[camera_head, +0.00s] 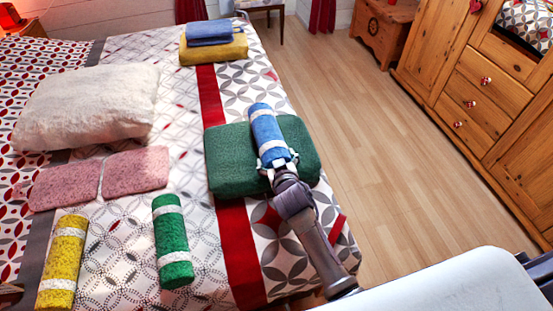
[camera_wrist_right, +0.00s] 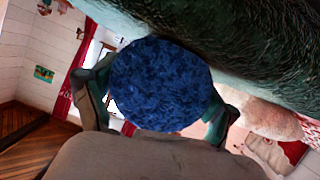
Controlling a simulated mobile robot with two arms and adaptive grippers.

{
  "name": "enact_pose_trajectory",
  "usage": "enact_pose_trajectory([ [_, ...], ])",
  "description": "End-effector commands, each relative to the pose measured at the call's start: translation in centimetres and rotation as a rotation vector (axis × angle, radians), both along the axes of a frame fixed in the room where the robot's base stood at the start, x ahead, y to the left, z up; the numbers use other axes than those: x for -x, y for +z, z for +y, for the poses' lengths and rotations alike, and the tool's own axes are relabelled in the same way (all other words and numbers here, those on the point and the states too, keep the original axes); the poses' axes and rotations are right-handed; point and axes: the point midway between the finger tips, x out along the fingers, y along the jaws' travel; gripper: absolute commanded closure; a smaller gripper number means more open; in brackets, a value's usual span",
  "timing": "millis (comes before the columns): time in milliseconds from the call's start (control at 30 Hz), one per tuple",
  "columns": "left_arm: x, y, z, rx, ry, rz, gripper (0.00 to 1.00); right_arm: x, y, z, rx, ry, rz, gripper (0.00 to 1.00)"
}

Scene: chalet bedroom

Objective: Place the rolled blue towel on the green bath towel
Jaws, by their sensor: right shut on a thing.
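The rolled blue towel (camera_head: 266,128), with white bands, lies lengthwise over the folded green bath towel (camera_head: 228,165) on the bed. My right gripper (camera_head: 276,160) is shut on the near end of the blue roll. In the right wrist view the round end of the blue towel (camera_wrist_right: 161,84) fills the middle, with a finger on each side of it. The green towel (camera_wrist_right: 240,45) shows close beside it there. I cannot tell whether the roll rests fully on the green towel. My left gripper is not in view.
The bed also holds a rolled green towel (camera_head: 172,240), a rolled yellow towel (camera_head: 63,262), pink folded towels (camera_head: 135,170), a white pillow (camera_head: 85,105), and a blue folded towel (camera_head: 209,32) on a yellow one (camera_head: 214,52). A wooden cabinet (camera_head: 475,85) stands right, across clear floor.

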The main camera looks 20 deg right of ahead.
Motion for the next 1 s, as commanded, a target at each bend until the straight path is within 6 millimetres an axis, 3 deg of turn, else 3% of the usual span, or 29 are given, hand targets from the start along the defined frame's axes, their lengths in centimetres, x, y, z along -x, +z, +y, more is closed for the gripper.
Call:
enact_pose_trajectory([
  [33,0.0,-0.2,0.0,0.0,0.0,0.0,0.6,0.0,-0.3,0.0,0.0,0.0,-0.001,0.56],
  [67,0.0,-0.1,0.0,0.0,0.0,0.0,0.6,0.0,-0.2,0.0,0.0,0.0,0.001,0.09],
  [133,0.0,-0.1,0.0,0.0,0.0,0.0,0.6,0.0,-0.2,0.0,0.0,0.0,0.001,0.0],
  [533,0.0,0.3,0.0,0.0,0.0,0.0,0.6,0.1,0.3,0.0,0.001,0.0,0.001,0.0],
  [667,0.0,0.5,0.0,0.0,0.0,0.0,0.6,1.8,0.8,0.2,0.0,0.001,0.002,0.0],
  [1000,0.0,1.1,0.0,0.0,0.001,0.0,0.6,8.4,3.5,0.6,-0.002,-0.001,0.002,0.0],
])
